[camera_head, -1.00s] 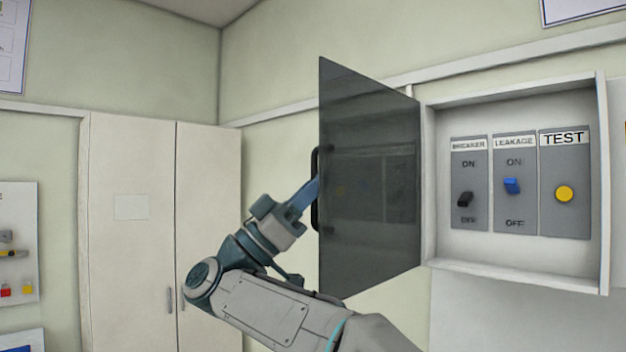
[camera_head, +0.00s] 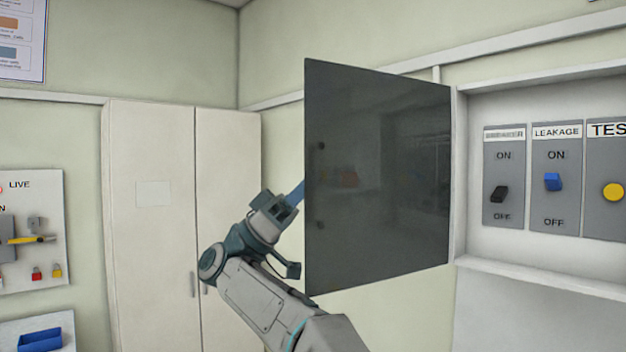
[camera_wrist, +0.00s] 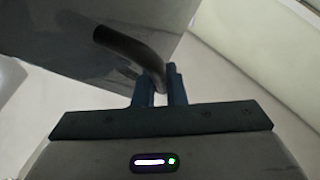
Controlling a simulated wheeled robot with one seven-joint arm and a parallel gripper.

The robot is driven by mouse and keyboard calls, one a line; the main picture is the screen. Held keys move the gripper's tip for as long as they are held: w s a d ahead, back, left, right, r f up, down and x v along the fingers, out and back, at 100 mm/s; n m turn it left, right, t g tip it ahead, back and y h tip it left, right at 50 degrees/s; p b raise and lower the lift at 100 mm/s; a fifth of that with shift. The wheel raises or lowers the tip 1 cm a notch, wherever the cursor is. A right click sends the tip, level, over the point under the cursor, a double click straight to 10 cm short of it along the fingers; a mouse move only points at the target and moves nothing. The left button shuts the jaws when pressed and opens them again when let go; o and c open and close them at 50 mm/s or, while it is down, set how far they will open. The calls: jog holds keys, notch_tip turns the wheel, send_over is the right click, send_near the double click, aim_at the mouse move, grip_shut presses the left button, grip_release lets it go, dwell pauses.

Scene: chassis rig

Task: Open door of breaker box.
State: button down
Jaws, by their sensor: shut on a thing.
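The breaker box (camera_head: 545,265) is on the wall at the right, its front uncovered. Its dark see-through door (camera_head: 375,180) stands wide open, swung out to the left from the box's left edge. My gripper (camera_head: 298,192) is at the door's free left edge, its fingertips partly hidden behind the door. In the wrist view, the fingers (camera_wrist: 160,88) of my gripper are shut on the end of the dark curved door handle (camera_wrist: 130,50). The handle is hidden behind the door in the head view.
Inside the box are a black breaker switch (camera_head: 500,194), a blue leakage switch (camera_head: 552,181) and a yellow test button (camera_head: 613,192). A pale cabinet (camera_head: 150,230) stands behind my arm. A board with padlocks (camera_head: 35,255) hangs at the far left.

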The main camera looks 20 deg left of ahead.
jog(key=shift+w+f, duration=0.15)
jog(key=shift+f, duration=0.2)
jog(key=c, duration=1.5)
grip_release()
jog(key=shift+w+a, duration=0.15)
jog(key=shift+w, duration=0.05)
jog(key=shift+s+r, duration=0.15)
jog(key=shift+s, duration=0.05)
